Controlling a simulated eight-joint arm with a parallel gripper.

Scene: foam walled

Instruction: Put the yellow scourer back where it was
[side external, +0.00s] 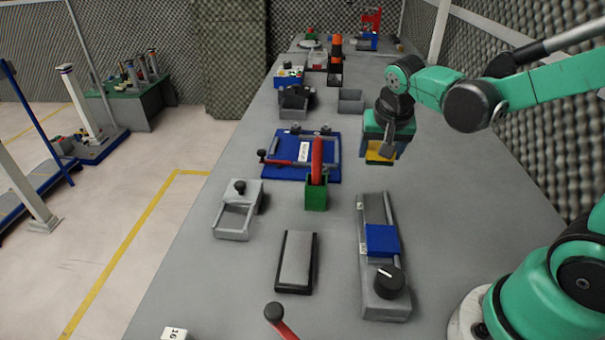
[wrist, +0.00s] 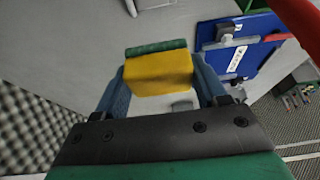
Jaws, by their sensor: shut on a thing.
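The yellow scourer (wrist: 160,75) is a yellow block with a green layer along one side. In the wrist view it sits between the two blue fingers of my gripper (wrist: 165,85), which is shut on it. In the side external view my gripper (side external: 383,148) hangs above the grey table, right of the blue board, and the yellow of the scourer (side external: 379,153) shows at its fingers. The scourer appears held clear of the table. I cannot tell from these frames which spot it came from.
A blue board (side external: 280,170) with clamps and a green holder (side external: 316,194) with a red handle stand left of my gripper. A grey fixture with a blue block (side external: 382,240) lies nearer. A small grey tray (side external: 351,101) stands behind. Bare table (side external: 465,220) lies to the right.

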